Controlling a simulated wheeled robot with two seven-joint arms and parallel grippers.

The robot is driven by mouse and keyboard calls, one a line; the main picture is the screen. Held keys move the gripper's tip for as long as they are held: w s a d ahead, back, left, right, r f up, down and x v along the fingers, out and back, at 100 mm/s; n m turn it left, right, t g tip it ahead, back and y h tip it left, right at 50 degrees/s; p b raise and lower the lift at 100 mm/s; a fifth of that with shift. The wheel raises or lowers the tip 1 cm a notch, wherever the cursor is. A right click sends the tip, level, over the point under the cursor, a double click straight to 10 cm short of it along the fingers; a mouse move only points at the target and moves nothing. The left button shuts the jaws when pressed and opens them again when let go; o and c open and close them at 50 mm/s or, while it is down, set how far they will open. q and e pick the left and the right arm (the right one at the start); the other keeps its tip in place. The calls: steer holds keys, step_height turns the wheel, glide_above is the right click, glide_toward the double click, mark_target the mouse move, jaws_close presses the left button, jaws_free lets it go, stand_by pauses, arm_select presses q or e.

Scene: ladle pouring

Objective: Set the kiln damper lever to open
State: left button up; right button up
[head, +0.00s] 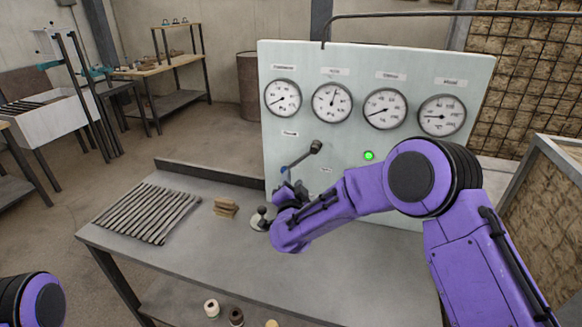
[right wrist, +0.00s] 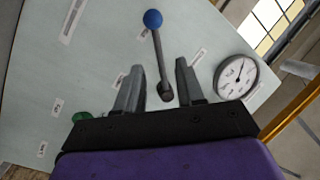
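The damper lever (head: 301,157) is on the light panel (head: 375,70), below the gauges. Its dark pivot end is at the upper right and its blue knob (head: 284,170) at the lower left. In the right wrist view the lever (right wrist: 160,55) runs from the dark pivot end up to the blue knob (right wrist: 153,18). My right gripper (head: 290,190) is just below the knob in the head view. Its fingers (right wrist: 158,88) are apart with nothing gripped; the pivot end shows between them in the picture. Only a purple part of my left arm shows; its gripper is out of view.
Several gauges (head: 332,102) and a lit green lamp (head: 369,155) are on the panel. Small labels are too blurred to read. The grey table (head: 190,250) holds metal bars (head: 148,213), wood blocks (head: 226,207) and a small knobbed object (head: 260,219) near my right gripper.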

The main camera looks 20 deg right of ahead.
mark_target(295, 165)
steer(key=w+d, duration=0.1)
steer(key=w+d+r+p, duration=0.1)
steer(key=w, duration=0.1)
steer(key=x, duration=0.2)
steer(key=f+p+x, duration=0.1)
steer(key=x, duration=0.1)
steer(key=shift+w, duration=0.4)
steer(key=shift+s+r, duration=0.1)
steer(key=shift+r, duration=0.05)
steer(key=shift+c, duration=0.3)
jaws_close()
